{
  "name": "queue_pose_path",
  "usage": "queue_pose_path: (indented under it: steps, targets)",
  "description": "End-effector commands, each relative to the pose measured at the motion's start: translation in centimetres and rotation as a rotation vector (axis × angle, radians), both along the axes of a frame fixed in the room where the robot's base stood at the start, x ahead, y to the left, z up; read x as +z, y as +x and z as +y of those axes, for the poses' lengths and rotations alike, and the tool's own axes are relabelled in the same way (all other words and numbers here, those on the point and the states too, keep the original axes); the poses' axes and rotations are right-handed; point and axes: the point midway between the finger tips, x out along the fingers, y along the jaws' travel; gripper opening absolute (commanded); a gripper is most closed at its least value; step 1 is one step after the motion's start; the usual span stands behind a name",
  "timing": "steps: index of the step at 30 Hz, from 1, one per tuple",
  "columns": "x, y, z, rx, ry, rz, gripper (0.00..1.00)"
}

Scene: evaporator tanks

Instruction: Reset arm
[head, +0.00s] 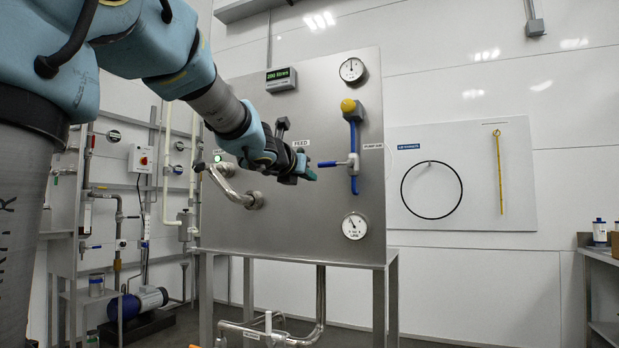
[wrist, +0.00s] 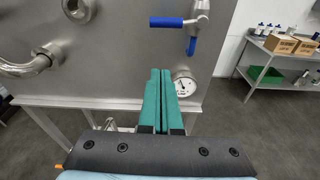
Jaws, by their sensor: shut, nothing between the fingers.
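My arm reaches from the upper left across the head view. My gripper (head: 311,175) is in front of the steel panel (head: 300,225), just left of a blue-handled valve (head: 354,160). In the wrist view my gripper (wrist: 160,75) shows two green fingers side by side, shut with nothing between them. The blue-handled valve (wrist: 185,24) is beyond the fingertips there, apart from them.
The panel carries a green display (head: 281,79), an upper gauge (head: 352,70), a lower gauge (head: 354,226) and a bent steel pipe (head: 230,188). A pump (head: 138,302) and piping stand at left. A shelf table (wrist: 282,68) with boxes is at right. The floor between is open.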

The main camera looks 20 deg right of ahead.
Motion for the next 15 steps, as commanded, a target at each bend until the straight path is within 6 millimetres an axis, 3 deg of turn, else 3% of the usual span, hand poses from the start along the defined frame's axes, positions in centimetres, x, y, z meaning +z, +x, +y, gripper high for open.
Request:
queue_pose_path:
  steps: [10,13,15]
  targets:
    - [-0.8,0.4,0.5,0.024,-0.026,0.041,0.0]
    - [-3.4,1.4,2.6,0.115,-0.125,0.185,0.0]
    - [-6.5,2.3,4.9,0.227,-0.246,0.346,0.0]
